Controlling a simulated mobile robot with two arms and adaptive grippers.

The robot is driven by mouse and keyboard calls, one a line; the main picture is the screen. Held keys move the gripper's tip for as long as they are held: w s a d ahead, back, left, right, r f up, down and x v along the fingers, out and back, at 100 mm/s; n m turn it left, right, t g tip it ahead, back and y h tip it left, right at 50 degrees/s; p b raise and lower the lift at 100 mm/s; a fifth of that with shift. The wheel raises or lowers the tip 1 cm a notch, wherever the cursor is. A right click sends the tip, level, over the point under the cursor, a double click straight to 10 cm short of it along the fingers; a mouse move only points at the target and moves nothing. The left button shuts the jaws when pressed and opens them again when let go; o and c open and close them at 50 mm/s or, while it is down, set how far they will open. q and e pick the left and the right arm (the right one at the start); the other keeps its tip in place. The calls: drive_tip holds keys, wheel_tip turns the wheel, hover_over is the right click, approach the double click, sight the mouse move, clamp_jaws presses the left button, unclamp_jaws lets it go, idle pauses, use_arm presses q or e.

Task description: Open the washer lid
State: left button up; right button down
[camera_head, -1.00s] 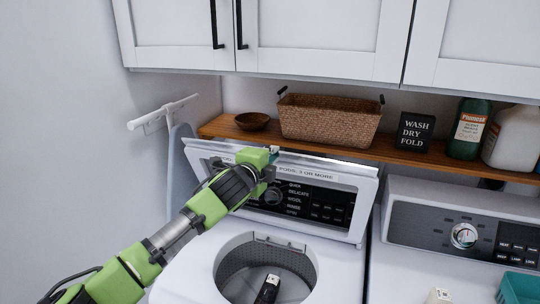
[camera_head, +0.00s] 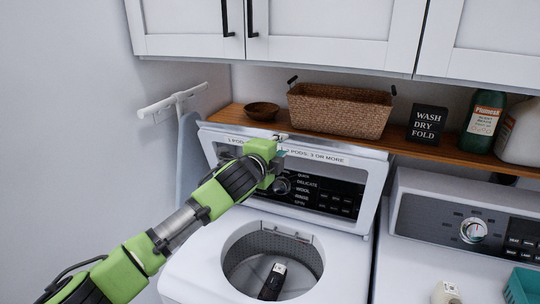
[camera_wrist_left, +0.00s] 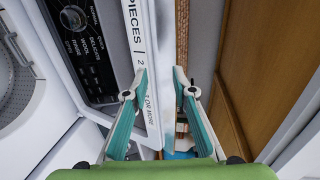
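The washer lid (camera_head: 374,195) is raised and leans back over the washer's control panel. The panel shows through the lid's window, and the round tub opening (camera_head: 232,262) is uncovered. My left gripper (camera_head: 279,162) is at the upper middle of the lid, partly hiding its printed strip. In the left wrist view, the two teal fingers (camera_wrist_left: 160,82) are apart. One finger overlaps the lid's printed face (camera_wrist_left: 138,40), and the other is beyond its edge. I cannot tell whether either touches the lid. My right gripper is in neither view.
A wooden shelf (camera_head: 225,115) behind the lid holds a wicker basket (camera_head: 340,110), a small bowl (camera_head: 262,110), a sign and bottles. The dryer (camera_head: 420,265) stands at the right. A dark object (camera_head: 272,282) is inside the tub. A white wall rack (camera_head: 178,100) is at the left.

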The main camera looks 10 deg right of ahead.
use_arm(q)
drive_tip(key=v, duration=1)
drive_tip(key=shift+s+a, duration=0.25)
